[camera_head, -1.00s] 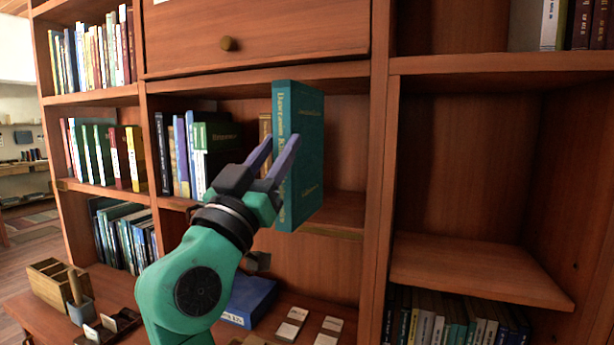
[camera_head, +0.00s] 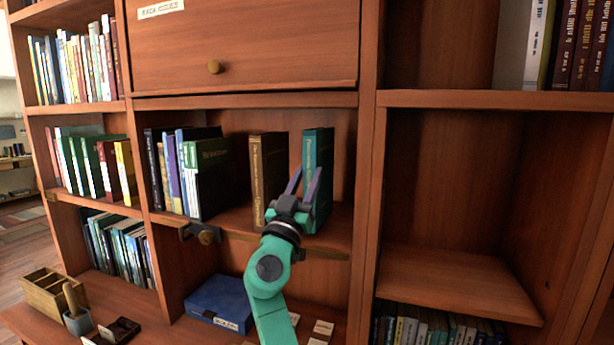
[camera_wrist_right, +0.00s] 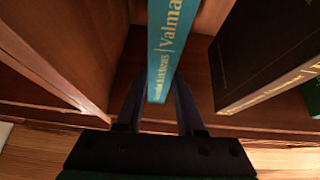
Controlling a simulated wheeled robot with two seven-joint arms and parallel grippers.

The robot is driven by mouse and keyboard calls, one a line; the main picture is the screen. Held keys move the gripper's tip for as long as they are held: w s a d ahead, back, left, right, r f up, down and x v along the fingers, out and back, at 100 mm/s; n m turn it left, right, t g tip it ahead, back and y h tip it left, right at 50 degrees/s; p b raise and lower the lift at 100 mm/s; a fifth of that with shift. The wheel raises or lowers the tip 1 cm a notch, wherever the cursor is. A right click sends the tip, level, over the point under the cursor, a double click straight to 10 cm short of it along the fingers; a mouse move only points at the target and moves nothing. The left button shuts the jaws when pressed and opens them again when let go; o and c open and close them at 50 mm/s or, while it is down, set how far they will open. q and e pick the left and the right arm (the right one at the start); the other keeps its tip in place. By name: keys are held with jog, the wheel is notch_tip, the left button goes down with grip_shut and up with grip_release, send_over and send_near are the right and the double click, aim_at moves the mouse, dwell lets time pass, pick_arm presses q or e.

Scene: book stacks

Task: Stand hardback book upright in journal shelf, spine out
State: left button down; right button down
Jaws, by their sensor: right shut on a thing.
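The teal hardback book (camera_head: 318,160) is upright in the middle compartment of the shelf (camera_head: 240,222), its lettered spine facing out. My right gripper (camera_head: 304,188) is shut on it from the front, low on the spine side. In the right wrist view the teal spine (camera_wrist_right: 165,55) shows between the two fingers (camera_wrist_right: 160,105). Whether the book's bottom touches the board is hard to tell, as the gripper hides part of it. My left gripper is not in view.
A brown book (camera_head: 268,170) stands left of the teal one with a gap between. Several books (camera_head: 185,170) stand farther left. The compartment's right wall (camera_head: 366,170) is close on the right. A drawer (camera_head: 245,45) is above; a blue box (camera_head: 218,302) lies below.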

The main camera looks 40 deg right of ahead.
jog(key=shift+a+f, duration=0.1)
jog(key=shift+f, duration=0.25)
jog(key=shift+s+f, duration=0.1)
jog(key=shift+f, duration=0.2)
jog(key=c, duration=0.5)
grip_release()
